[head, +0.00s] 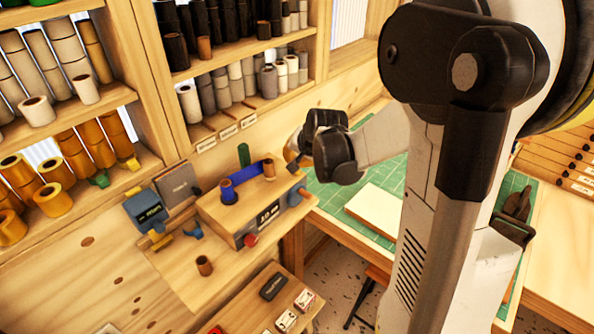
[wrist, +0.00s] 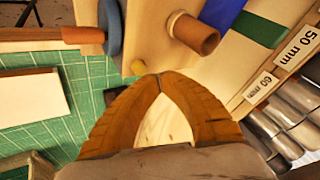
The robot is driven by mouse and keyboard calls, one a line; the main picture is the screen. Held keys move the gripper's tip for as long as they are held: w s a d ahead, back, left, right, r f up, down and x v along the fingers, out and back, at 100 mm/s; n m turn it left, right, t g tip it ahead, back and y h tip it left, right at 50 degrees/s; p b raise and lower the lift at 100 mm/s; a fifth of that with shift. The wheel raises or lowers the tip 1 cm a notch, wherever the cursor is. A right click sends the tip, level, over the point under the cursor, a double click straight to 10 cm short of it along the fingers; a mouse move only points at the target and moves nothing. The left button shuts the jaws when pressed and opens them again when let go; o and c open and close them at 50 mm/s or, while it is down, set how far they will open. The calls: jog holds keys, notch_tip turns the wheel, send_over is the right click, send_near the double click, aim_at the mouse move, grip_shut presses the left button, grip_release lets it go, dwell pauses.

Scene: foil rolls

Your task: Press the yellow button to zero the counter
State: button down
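A wooden winding box (head: 225,215) stands on the bench, with a dark digit display (head: 268,213) on its front that looks like the counter. Its digits are too small to read. A small yellowish stub (wrist: 138,67) beside the box edge in the wrist view may be the yellow button; I cannot be sure. My gripper (wrist: 160,78) has its two orange-brown fingers meeting at the tips, with nothing between them. The tips are close to the stub, apart from it in the picture. In the head view my gripper (head: 291,166) is over the box's far right end, partly hidden by my wrist.
A red knob (head: 250,240) is on the box front. A brown tube (wrist: 195,34) and a blue part (head: 247,173) are on its top. A blue device (head: 147,211) stands left. Shelves of rolls rise behind. A green mat (head: 328,197) lies right.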

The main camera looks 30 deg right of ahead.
jog(key=shift+f+b, duration=0.45)
jog(key=shift+f+b, duration=0.45)
jog(key=shift+f, duration=0.05)
dwell(0.6)
jog(key=shift+r, duration=0.1)
jog(key=shift+r+p, duration=0.65)
jog(key=shift+r, duration=0.2)
jog(key=shift+r+p, duration=1.9)
jog(key=shift+r, duration=0.65)
